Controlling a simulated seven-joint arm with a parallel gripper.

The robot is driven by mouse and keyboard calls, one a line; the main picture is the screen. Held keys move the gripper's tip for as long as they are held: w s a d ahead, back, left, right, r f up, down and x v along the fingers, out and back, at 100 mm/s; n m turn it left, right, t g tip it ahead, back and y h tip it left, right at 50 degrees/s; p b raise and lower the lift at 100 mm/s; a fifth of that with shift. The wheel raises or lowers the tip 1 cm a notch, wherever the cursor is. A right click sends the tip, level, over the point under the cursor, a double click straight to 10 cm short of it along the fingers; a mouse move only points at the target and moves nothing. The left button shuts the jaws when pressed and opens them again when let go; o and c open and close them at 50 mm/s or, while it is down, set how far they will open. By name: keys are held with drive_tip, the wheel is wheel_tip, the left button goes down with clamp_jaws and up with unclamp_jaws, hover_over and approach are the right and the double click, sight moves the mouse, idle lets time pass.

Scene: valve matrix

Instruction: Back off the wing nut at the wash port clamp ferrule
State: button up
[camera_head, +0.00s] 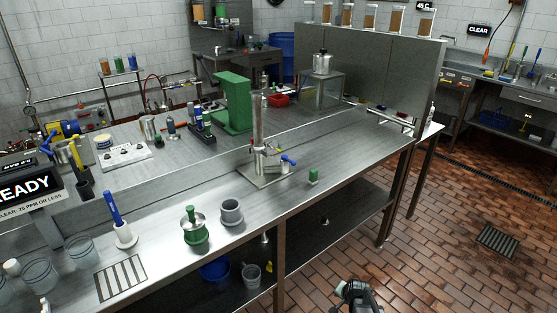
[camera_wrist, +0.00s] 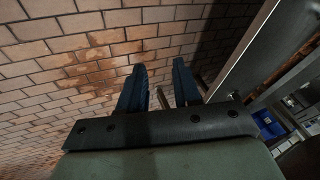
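A tall steel column assembly (camera_head: 258,125) stands upright on a flat plate on the front bench, near the middle of the head view. A valve with a blue handle (camera_head: 289,161) sticks out to the right of its lower part. Clamp-like fittings cluster low on the column, but I cannot make out the wing nut or which ferrule is the wash port. My gripper (camera_head: 357,293) is at the bottom of the head view, in front of the bench and well apart from the column. In the wrist view its two dark blue fingers (camera_wrist: 160,88) are apart with nothing between them, over brick floor.
A green pot (camera_head: 194,230) and grey cup (camera_head: 231,212) stand left. A lower shelf holds a blue tub (camera_head: 214,269). The bench edge shows right in the wrist view.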

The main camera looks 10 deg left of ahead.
drive_tip(key=w+d+r+m+t, duration=0.15)
drive_tip(key=w+r+t, duration=0.25)
drive_tip(key=w+r, duration=0.8)
drive_tip(key=w+d+r+m+t+h, duration=0.1)
drive_tip(key=w+r+m+t, duration=0.2)
drive_tip(key=w+r, duration=0.5)
drive_tip(key=w+r+m+t, duration=0.2)
drive_tip(key=w+r+t, duration=0.1)
drive_tip(key=r, duration=1)
drive_tip(key=w+d+r+m+t+h, duration=0.1)
drive_tip(key=w+r+m+t, duration=0.2)
drive_tip(key=w+r, duration=0.5)
wheel_tip(320, 180, up, 6)
drive_tip(key=s+a, duration=0.1)
drive_tip(key=a, duration=0.1)
drive_tip(key=g+y, duration=0.6)
drive_tip(key=y, duration=0.8)
approach(274, 148)
drive_tip(key=x, duration=0.8)
drive_tip(key=shift+d+f+n, duration=0.2)
drive_tip(key=shift+f+n, duration=0.1)
drive_tip(key=shift+n, duration=0.15)
drive_tip(key=shift+w, duration=0.15)
drive_tip(key=shift+c, duration=0.4)
clamp_jaws()
